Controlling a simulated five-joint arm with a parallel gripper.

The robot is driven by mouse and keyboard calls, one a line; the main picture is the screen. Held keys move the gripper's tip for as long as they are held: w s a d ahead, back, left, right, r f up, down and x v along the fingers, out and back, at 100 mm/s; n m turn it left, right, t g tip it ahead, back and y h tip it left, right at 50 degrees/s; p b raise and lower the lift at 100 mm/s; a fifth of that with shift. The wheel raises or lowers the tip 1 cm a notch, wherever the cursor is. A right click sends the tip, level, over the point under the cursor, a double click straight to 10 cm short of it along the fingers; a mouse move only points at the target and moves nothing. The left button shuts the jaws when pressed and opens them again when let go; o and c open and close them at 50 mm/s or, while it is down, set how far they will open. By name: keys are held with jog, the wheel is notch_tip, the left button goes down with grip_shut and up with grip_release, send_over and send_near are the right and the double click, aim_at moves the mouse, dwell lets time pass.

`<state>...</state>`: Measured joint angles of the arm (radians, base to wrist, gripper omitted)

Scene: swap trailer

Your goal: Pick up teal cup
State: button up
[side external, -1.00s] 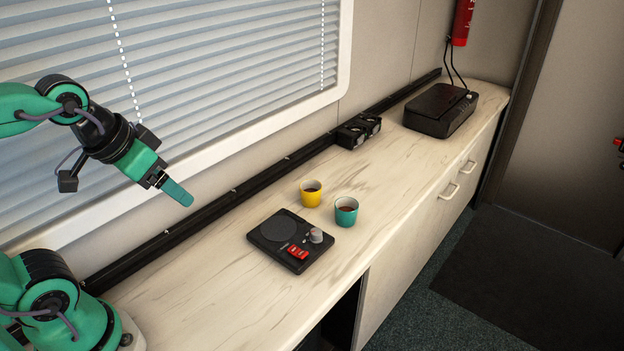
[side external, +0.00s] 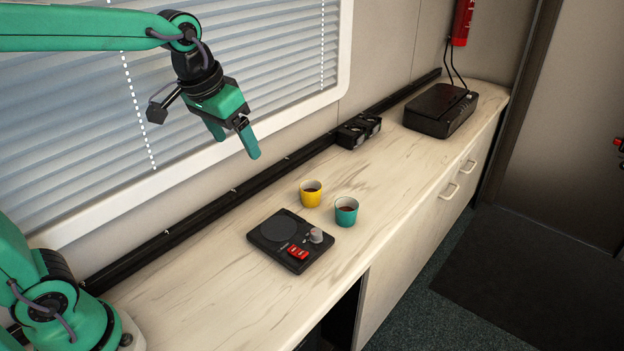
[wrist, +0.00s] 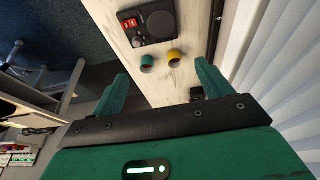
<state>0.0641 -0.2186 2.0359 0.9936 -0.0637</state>
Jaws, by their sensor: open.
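The teal cup (side external: 346,212) stands upright on the wooden counter (side external: 400,165) with dark contents inside. It also shows in the wrist view (wrist: 147,63), between the fingers' lines and nearer the left finger. A yellow cup (side external: 311,194) stands close to its left, apart from it, and shows in the wrist view (wrist: 174,57). My gripper (side external: 235,146) is open and empty, in the air above and to the left of both cups. In the wrist view my gripper (wrist: 160,85) has its two green fingers spread wide.
A black device with a round pad, grey knob and red switches (side external: 291,241) lies just left of the teal cup. A twin black unit (side external: 358,131) and a black box (side external: 440,110) stand farther back. A dark rail (side external: 190,228) runs along the wall. The counter's right edge is near the teal cup.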

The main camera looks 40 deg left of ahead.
jog(key=w+d+f+g, duration=0.1)
jog(key=w+d+f, duration=0.1)
jog(key=w, duration=0.7)
jog(key=g, duration=0.3)
send_over(346, 213)
jog(key=w+a, duration=0.1)
jog(key=w, duration=0.2)
notch_tip(346, 213, down, 18)
jog(key=shift+s+a+f, duration=0.15)
jog(key=shift+f, duration=1.8)
jog(key=shift+s+a+f, duration=0.1)
jog(key=shift+s+f, duration=0.05)
jog(key=shift+f, duration=1.8)
jog(key=c, duration=1.1)
